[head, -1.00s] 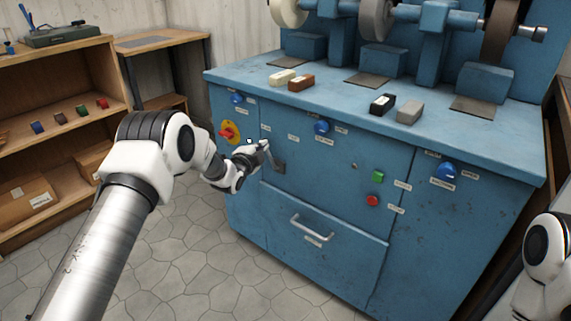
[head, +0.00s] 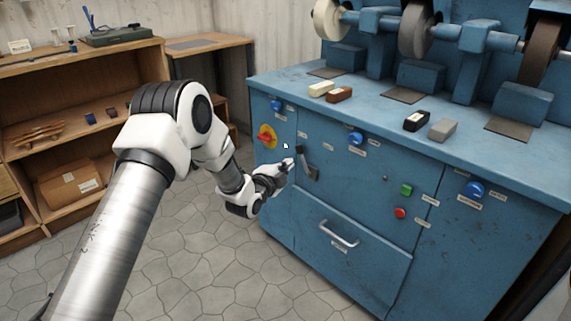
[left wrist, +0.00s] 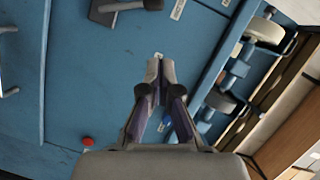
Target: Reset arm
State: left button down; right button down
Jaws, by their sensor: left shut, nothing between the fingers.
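My left arm reaches in from the left in the head view. Its gripper (head: 286,168) is in front of the blue machine cabinet (head: 375,261), close to a dark lever handle (head: 306,163) on the cabinet's front. In the left wrist view the gripper's fingers (left wrist: 158,70) are together with nothing between them, and the blue panel lies beyond them. The lever handle also shows at the top of that view (left wrist: 118,8), apart from the fingertips. My right gripper is not in view.
The cabinet front carries a red and yellow switch (head: 267,136), blue knobs, a green button (head: 406,190), a red button (head: 400,213) and a drawer handle (head: 339,234). Grinding wheels and several bars stand on its top. Wooden shelves (head: 78,103) are at the left; tiled floor lies between.

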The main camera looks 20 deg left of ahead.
pick_arm(q)
jog(key=shift+s+f, duration=0.1)
jog(key=shift+s, duration=0.2)
